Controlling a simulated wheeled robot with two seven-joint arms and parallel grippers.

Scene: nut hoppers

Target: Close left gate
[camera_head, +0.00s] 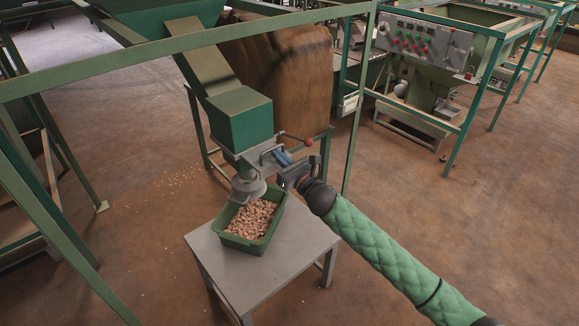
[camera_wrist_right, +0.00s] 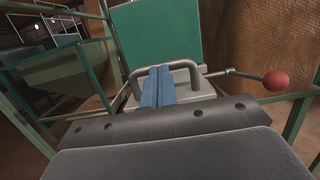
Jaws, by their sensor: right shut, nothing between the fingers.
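The hopper's gate (camera_head: 246,165) is a grey metal slide with a bent bar handle (camera_head: 268,152), under the green hopper box (camera_head: 239,118). My right gripper (camera_head: 283,159) reaches in from the right to the handle. In the right wrist view its blue fingers (camera_wrist_right: 158,86) are together at the middle of the handle (camera_wrist_right: 135,84), with nothing visible between them. I cannot tell whether they touch the bar. A round grey spout (camera_head: 247,187) hangs below the gate. Under it a green crate (camera_head: 231,239) holds nuts (camera_head: 252,219). My left gripper is out of view.
The crate stands on a small grey table (camera_head: 290,256). A lever with a red knob (camera_head: 309,141) sticks out right of the gate; the knob also shows in the right wrist view (camera_wrist_right: 276,80). Green frame posts (camera_head: 358,100) stand close by. Open floor lies to the right.

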